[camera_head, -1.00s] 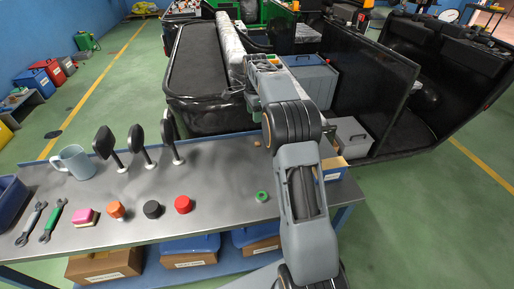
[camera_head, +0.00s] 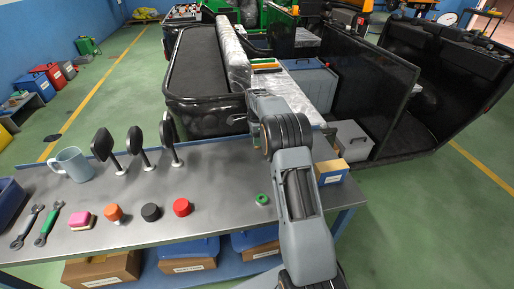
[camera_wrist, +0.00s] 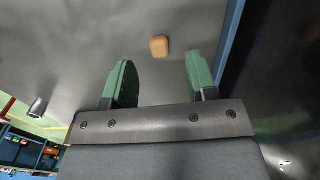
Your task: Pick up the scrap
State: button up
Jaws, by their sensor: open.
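The scrap (camera_wrist: 159,46) looks like a small tan-brown block. In the wrist view it lies on the grey metal tabletop (camera_wrist: 80,50), a little beyond my fingertips and between their lines. My gripper (camera_wrist: 159,66) is open and empty, with a green finger on each side. The gap between the fingers is wider than the scrap. The scrap is apart from both fingers. In the head view my arm hides the gripper and the scrap, over the right part of the workbench (camera_head: 225,185).
A green-ringed item (camera_head: 262,199) stands left of my arm. Red (camera_head: 181,207) and black (camera_head: 150,212) round pieces, mirrors and a mug (camera_head: 73,164) stand farther left. A blue box (camera_head: 331,171) is at the bench's right end. The rickshaw (camera_head: 205,75) stands behind the bench.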

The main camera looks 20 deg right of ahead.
jog(key=shift+f, duration=1.95)
grip_shut()
